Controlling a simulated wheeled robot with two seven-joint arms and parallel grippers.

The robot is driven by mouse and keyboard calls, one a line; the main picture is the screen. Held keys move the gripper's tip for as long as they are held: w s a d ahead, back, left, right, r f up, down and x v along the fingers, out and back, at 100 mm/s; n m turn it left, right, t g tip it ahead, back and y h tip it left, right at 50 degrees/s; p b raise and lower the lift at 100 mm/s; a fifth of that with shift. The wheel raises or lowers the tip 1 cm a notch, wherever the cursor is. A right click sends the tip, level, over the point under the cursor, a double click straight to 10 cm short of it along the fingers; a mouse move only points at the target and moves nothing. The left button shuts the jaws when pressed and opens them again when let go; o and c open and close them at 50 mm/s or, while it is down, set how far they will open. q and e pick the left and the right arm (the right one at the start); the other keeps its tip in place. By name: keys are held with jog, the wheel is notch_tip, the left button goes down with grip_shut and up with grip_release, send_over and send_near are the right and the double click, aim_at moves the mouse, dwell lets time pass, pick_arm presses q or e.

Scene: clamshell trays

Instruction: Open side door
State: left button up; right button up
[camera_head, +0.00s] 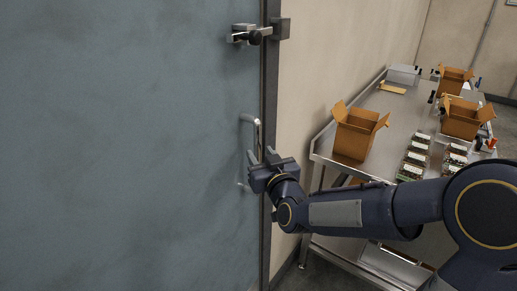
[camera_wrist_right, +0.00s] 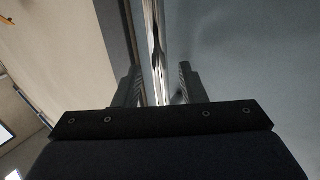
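The side door (camera_head: 130,150) is a large blue-grey panel and looks shut against its dark frame (camera_head: 268,90). A metal pull handle (camera_head: 257,130) stands upright near its right edge; its lower part is partly hidden by my gripper. My right gripper (camera_head: 261,158) is at the handle. In the right wrist view the shiny handle bar (camera_wrist_right: 157,40) runs between the two fingers of the gripper (camera_wrist_right: 160,72), with a gap visible on both sides, so the fingers are open around it. My left gripper is not in view.
A latch with a dark knob (camera_head: 254,37) sits higher on the door edge. To the right, a steel table (camera_head: 395,105) holds open cardboard boxes (camera_head: 355,138) and several packed trays (camera_head: 412,160). A beige wall (camera_head: 320,60) stands between door and table.

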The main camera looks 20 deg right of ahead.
aim_at(258, 151)
jog(key=shift+w+a, duration=0.15)
jog(key=shift+w, duration=1.55)
grip_shut()
